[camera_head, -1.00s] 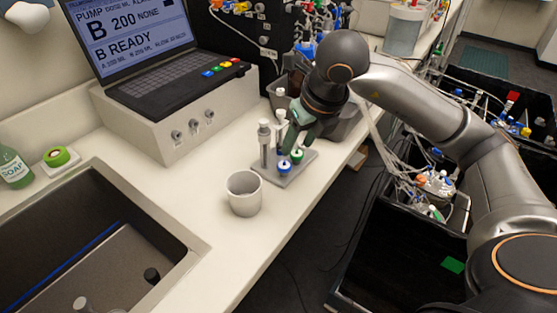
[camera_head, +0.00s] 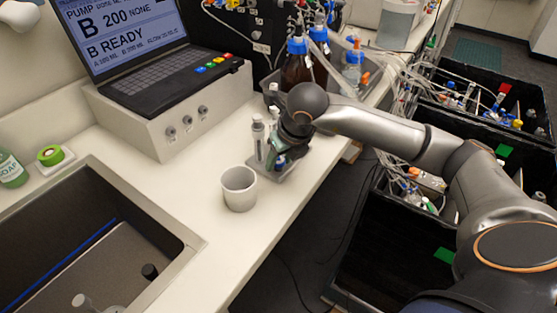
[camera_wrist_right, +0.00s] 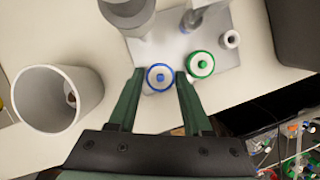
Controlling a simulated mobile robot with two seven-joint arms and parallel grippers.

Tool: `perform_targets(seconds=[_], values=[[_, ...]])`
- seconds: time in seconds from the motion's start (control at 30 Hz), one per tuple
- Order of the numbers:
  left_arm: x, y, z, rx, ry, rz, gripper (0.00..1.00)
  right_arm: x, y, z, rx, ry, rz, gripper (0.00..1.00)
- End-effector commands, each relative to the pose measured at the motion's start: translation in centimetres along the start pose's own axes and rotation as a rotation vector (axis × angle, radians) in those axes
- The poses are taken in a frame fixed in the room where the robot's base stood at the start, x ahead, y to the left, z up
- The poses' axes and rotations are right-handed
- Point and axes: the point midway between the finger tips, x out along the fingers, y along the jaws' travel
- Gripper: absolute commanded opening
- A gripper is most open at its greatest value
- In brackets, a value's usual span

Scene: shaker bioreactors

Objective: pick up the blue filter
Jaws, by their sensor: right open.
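The blue filter (camera_wrist_right: 159,77) is a small round piece with a blue rim and blue centre, standing on a grey stand plate (camera_wrist_right: 155,115). In the right wrist view it lies between the fingertips of my right gripper (camera_wrist_right: 158,78), which is open with a finger on each side. Whether the fingers touch it I cannot tell. A similar green-rimmed filter (camera_wrist_right: 201,64) stands just right of the right finger. In the head view my right gripper (camera_head: 276,160) is over the stand (camera_head: 285,172) and hides most of the filters. My left gripper is not in view.
A white cup (camera_head: 239,188) stands left of the stand, near the counter's front edge. White-topped upright pieces (camera_head: 258,135) rise from the stand's far side. Brown bottles (camera_head: 297,65) stand in a grey tray behind. A sink (camera_head: 90,240) is at left.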

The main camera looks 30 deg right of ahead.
Motion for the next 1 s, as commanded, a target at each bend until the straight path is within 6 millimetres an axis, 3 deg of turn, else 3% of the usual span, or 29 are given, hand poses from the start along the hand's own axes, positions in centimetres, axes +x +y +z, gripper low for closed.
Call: perform_targets(seconds=[0.1,0.53,1.0], values=[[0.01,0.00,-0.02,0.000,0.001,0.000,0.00,-0.02,0.00,0.00,0.000,0.000,0.000,0.47],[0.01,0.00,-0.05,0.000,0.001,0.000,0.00,-0.07,-0.02,0.02,0.001,0.000,0.000,0.00],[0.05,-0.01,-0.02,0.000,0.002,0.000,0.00,-0.32,-0.03,0.17,0.001,-0.002,0.000,0.00]])
